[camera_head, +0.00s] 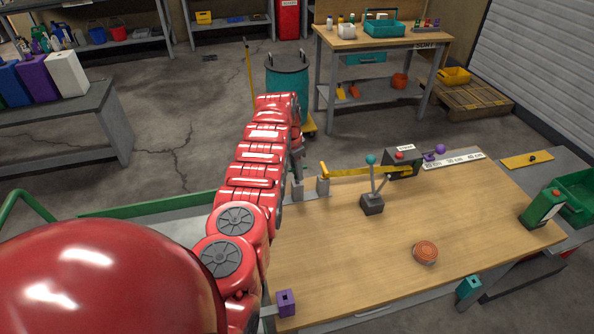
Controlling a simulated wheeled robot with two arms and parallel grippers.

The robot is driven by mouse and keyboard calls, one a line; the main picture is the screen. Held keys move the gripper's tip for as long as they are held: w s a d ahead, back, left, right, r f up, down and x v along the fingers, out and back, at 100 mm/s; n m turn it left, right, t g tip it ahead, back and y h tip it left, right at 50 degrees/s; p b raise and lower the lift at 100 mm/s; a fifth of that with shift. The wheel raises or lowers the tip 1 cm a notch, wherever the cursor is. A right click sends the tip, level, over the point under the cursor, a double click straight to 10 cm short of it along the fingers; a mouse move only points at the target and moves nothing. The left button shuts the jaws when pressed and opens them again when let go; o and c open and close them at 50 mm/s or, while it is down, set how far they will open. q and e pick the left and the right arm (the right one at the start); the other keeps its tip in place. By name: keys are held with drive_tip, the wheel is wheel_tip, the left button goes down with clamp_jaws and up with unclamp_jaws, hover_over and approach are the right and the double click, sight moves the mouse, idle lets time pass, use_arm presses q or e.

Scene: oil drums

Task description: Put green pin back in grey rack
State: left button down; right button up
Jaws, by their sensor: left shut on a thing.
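My left arm reaches forward from the bottom left, and its gripper (297,168) points down over the far left part of the wooden bench (455,225). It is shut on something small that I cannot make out. Grey posts (323,186) stand just below and beside it. I cannot clearly pick out the green pin. A small dark rack (425,29) with several coloured pins stands on the far table, near the SORT label; I cannot tell if it is the grey rack. My right gripper is not in view.
On the bench are a yellow bar (365,171), a teal-knobbed lever (372,203), a round orange-brown tin (425,252) and a green can (542,208). A teal drum (288,85) stands behind my arm. The bench's middle right is clear.

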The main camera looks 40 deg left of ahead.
use_arm(q)
drive_tip(key=shift+f+b, duration=0.95)
drive_tip(key=shift+f, duration=0.15)
unclamp_jaws()
drive_tip(key=shift+r, duration=0.2)
idle(0.5)
drive_tip(key=shift+r+p, duration=0.75)
drive_tip(key=shift+r, duration=0.65)
